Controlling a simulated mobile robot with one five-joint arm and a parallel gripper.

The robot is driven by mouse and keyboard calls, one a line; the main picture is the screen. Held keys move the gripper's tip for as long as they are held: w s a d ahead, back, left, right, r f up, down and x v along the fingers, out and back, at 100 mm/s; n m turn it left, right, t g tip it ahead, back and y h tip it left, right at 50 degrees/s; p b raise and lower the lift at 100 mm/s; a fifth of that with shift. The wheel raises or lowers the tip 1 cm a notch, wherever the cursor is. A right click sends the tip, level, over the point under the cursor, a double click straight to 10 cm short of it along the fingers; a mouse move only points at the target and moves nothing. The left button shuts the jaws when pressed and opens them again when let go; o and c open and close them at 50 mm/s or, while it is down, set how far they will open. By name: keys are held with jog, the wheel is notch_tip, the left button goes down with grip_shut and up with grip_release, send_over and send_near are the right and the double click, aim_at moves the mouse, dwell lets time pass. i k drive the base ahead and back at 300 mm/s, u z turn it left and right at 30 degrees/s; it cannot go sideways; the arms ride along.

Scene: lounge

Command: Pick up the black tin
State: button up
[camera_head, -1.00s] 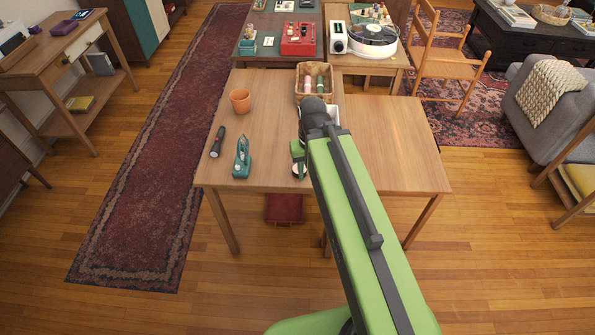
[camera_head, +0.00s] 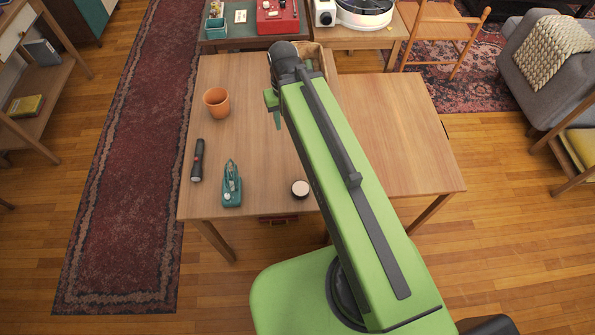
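A small round tin (camera_head: 300,189) with a pale top and a dark side stands near the front edge of the wooden table (camera_head: 240,85). It looks like the black tin. It is just left of my arm and fully in view. My gripper (camera_head: 274,108) is beyond it, up and a little to the left in the picture, over the table and apart from the tin. Only a green part of the gripper shows beside the dark wrist, and its fingers are not clear enough to tell their opening.
A teal tape dispenser or stapler-like item (camera_head: 231,186), a dark flashlight (camera_head: 197,160) and a terracotta pot (camera_head: 217,102) stand left on the table. A wicker basket (camera_head: 313,52) is behind my wrist. The right table part (camera_head: 400,130) looks clear.

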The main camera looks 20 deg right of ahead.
aim_at(300, 188)
jog(key=k, duration=0.55)
jog(key=u, duration=1.65)
jog(key=k, duration=0.65)
jog(key=u, duration=0.25)
jog(key=i, duration=0.45)
jog(key=u, duration=0.05)
